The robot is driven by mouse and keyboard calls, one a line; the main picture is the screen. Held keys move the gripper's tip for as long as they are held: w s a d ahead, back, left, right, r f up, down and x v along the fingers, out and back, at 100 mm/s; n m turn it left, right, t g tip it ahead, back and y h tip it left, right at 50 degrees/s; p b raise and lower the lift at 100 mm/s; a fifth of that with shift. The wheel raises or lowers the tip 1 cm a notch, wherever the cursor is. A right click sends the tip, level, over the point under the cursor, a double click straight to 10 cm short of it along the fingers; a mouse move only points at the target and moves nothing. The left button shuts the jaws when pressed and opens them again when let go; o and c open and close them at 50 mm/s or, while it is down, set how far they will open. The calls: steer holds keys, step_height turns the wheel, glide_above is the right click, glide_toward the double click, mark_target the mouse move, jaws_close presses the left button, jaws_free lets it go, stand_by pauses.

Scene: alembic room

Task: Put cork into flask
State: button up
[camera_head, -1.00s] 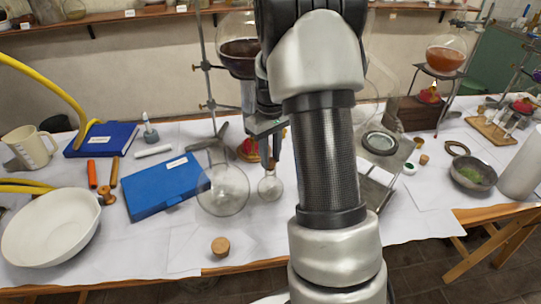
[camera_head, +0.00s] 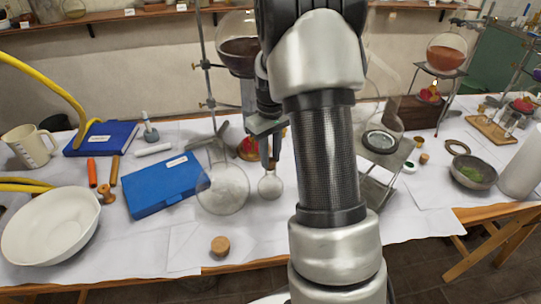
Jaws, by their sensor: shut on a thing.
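A brown cork (camera_head: 220,246) stands on the paper-covered table near its front edge, clear of my gripper. A large clear round flask (camera_head: 222,190) with whitish contents is behind it, beside the blue box. My gripper (camera_head: 270,162) points down right of the large flask. It is shut, apparently on the neck of a small round glass flask (camera_head: 270,187), whose bulb hangs below the fingers. The fingers hide most of the neck. I cannot tell whether the bulb touches the table.
A blue box (camera_head: 165,186) lies left of the large flask, and a white bowl (camera_head: 50,226) is farther left. A metal stand (camera_head: 208,104) rises behind. A glass vessel on a stand (camera_head: 380,142) is right of my arm. Bare paper surrounds the cork.

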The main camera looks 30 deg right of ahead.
mark_target(271, 160)
steer(key=o, duration=1.4)
steer(key=shift+r+p, duration=2.6)
steer(key=shift+r, duration=0.9)
